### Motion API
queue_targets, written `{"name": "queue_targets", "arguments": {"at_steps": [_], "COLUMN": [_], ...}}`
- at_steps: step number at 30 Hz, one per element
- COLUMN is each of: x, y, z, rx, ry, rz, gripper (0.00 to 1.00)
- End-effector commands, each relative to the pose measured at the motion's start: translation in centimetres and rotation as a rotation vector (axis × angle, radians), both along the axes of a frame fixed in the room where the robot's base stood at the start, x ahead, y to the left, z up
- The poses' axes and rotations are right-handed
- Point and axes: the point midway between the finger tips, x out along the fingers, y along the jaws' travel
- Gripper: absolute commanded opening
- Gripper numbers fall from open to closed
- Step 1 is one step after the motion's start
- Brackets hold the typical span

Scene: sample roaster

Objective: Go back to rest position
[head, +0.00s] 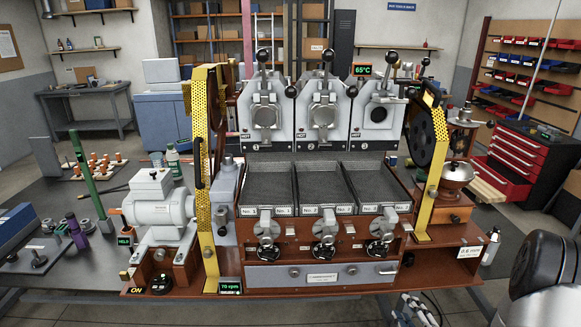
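The sample roaster (330,273) stands on the bench in the middle of the head view. Its three grey roasting heads (322,116) sit in a row at the back, each with a black-knobbed lever. Three dark mesh trays (322,184) lie in front of them and look empty. Part of my arm (545,270), dark and grey, shows at the lower right. A small grey jointed part at the bottom edge, right of centre, appears to be my gripper (415,312). It is cut off by the frame, and its opening and any held item are unclear.
A grey motor (158,203) and yellow perforated guard (203,150) stand at the roaster's left; another yellow-framed guard (428,150) is at its right. Bottles and small tools lie on the left bench. A red drawer cabinet (515,160) stands at the right. Floor shows at lower right.

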Motion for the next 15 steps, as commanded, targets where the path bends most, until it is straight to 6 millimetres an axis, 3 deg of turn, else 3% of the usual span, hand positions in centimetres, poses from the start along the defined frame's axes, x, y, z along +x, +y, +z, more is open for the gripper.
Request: {"name": "queue_targets", "arguments": {"at_steps": [8,15], "x": [2.2,-0.4], "y": [0.7,2.5], "z": [6.1,12.9], "rx": [0.043,0.186], "ry": [0.228,0.403], "rz": [-0.102,-0.314], "gripper": [0.35,0.35]}}
